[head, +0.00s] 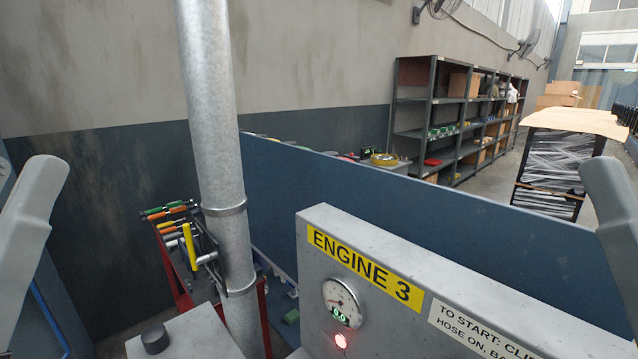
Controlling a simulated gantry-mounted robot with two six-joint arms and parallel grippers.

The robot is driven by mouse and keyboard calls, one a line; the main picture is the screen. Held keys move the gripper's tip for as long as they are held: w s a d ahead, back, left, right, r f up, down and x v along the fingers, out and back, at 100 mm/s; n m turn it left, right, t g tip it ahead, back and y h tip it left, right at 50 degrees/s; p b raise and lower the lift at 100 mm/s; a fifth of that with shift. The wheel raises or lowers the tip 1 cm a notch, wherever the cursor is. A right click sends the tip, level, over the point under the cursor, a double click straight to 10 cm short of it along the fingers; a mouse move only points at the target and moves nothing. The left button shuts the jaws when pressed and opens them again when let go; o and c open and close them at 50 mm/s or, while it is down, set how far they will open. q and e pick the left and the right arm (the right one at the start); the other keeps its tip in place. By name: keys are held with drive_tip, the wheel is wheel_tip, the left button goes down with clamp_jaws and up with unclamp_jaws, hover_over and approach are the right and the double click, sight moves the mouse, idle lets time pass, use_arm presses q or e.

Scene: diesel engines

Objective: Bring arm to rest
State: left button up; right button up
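A grey arm link of mine shows at the left edge and another at the right edge of the head view. Both reach in from the sides, and neither touches anything that I can see. Neither gripper is in the frame, so whether they are open or hold anything is hidden.
Shelves (432,110) stand behind a blue partition (330,185).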

wheel_tip(320, 180, up, 18)
drive_tip(key=p, duration=1.5)
drive_tip(key=shift+r, duration=0.2)
